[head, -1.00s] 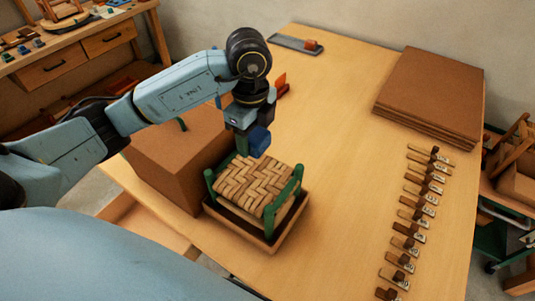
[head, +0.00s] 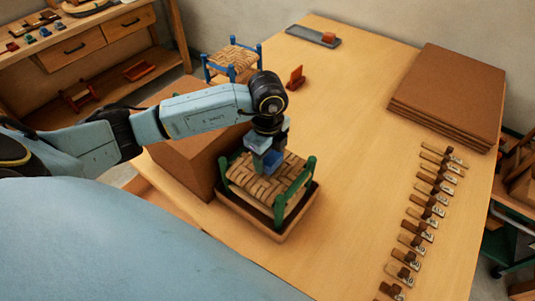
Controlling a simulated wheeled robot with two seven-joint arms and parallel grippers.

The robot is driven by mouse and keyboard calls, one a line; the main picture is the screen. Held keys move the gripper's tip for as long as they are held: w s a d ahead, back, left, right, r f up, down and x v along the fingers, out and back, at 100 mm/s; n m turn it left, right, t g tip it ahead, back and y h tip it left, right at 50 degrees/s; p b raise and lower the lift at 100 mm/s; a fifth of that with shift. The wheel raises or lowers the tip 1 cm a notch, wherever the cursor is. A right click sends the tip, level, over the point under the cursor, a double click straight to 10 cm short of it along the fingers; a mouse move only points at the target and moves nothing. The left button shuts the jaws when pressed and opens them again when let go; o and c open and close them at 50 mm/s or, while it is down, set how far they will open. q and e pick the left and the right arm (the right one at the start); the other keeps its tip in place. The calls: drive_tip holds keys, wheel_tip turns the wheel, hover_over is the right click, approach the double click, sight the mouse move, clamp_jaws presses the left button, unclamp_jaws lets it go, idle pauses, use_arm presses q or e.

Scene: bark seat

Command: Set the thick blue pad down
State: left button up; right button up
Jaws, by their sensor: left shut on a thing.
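My left gripper (head: 264,148) is shut on a thick blue pad (head: 272,161), a small dark blue block. It holds the pad at the back part of a woven bark seat (head: 262,186). I cannot tell whether the pad touches the weave. The seat belongs to a small stool with green posts (head: 308,166). The stool stands in a shallow brown tray (head: 284,233) on the table. The gripper hides part of the seat's back edge. My right gripper is not in view.
A large brown box (head: 190,150) stands close left of the tray. A blue-posted stool (head: 232,58) is behind it. Brown sheets (head: 450,90) are stacked at the back right, with a row of small tagged wooden pieces (head: 430,205) in front. The table's middle (head: 355,150) is clear.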

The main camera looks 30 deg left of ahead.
use_arm(q)
drive_tip(key=shift+f, duration=0.2)
drive_tip(key=o, duration=1)
drive_tip(key=shift+r, duration=0.15)
wheel_tip(320, 180, up, 12)
drive_tip(key=shift+r+b, duration=0.1)
drive_tip(key=shift+b, duration=0.45)
